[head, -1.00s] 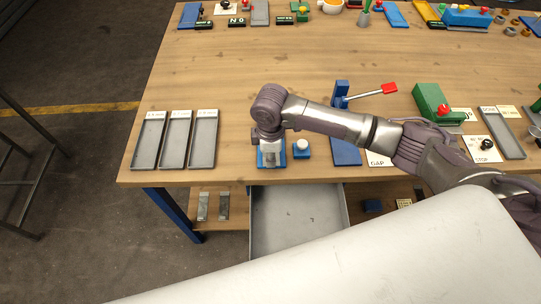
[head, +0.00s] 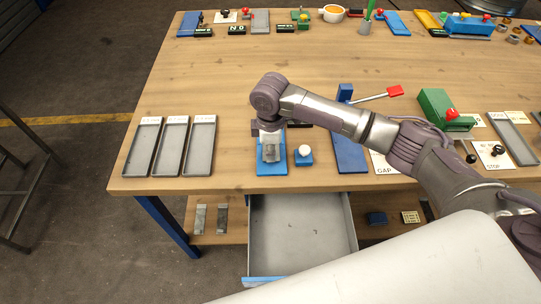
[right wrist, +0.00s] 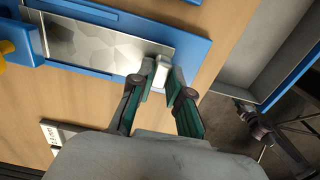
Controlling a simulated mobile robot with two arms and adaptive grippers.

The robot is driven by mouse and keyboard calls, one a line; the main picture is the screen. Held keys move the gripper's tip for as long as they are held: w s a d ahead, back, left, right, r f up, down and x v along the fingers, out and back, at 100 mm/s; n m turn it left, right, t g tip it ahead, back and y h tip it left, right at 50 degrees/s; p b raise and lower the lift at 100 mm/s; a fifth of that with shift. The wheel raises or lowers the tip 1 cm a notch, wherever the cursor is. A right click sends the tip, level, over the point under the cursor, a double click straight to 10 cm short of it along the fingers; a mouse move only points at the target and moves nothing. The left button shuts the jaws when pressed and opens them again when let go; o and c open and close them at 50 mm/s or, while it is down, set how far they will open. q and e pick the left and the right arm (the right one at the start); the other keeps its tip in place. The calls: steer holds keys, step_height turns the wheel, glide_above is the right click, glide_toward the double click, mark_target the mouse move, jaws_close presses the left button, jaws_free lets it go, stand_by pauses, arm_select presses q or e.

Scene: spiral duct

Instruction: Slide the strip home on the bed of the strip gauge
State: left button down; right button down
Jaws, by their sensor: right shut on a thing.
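The strip gauge is a blue bed (head: 263,169) near the table's front edge, left of centre in the head view. In the right wrist view the bed (right wrist: 200,53) runs across the top, with the shiny metal strip (right wrist: 105,40) lying flat along it. My right gripper (head: 270,152) is over the bed. In the right wrist view its fingers (right wrist: 160,84) are closed on a small pale block at the strip's end. A blue piece with a yellow knob is at the strip's far end, partly cut off. My left gripper is out of view.
A small blue block with a white knob (head: 304,153) stands just right of the gauge. Several grey trays (head: 143,148) lie to the left. An open grey drawer (head: 300,235) juts out below the front edge. A blue stand with a red-tipped lever (head: 394,91) is to the right.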

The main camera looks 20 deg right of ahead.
steer(key=shift+w+d+f, duration=0.1)
steer(key=shift+w, duration=0.35)
stand_by(0.6)
steer(key=shift+c, duration=2.4)
jaws_free()
step_height(320, 180, up, 7)
steer(key=p, duration=0.8)
